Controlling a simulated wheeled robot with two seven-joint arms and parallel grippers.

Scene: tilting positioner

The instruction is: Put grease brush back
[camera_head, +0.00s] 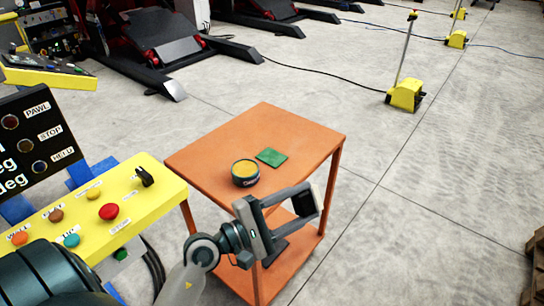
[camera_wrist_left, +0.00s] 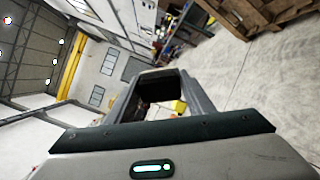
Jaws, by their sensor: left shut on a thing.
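My left gripper (camera_head: 318,196) is in front of the right part of the orange table, in the air near its front right edge. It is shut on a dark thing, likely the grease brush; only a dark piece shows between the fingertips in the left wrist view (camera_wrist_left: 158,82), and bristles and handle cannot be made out. A dark round tin (camera_head: 245,173) with yellow grease stands on the tabletop, left of the gripper. A flat green square pad (camera_head: 271,157) lies bare beside the tin. My right gripper is not in view.
The orange table (camera_head: 218,144) has a lower shelf (camera_head: 289,266). A yellow control panel (camera_head: 152,196) with buttons stands close at its left. A yellow post base (camera_head: 405,95) stands on open floor at the back right. A wooden pallet (camera_head: 535,270) is at the right edge.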

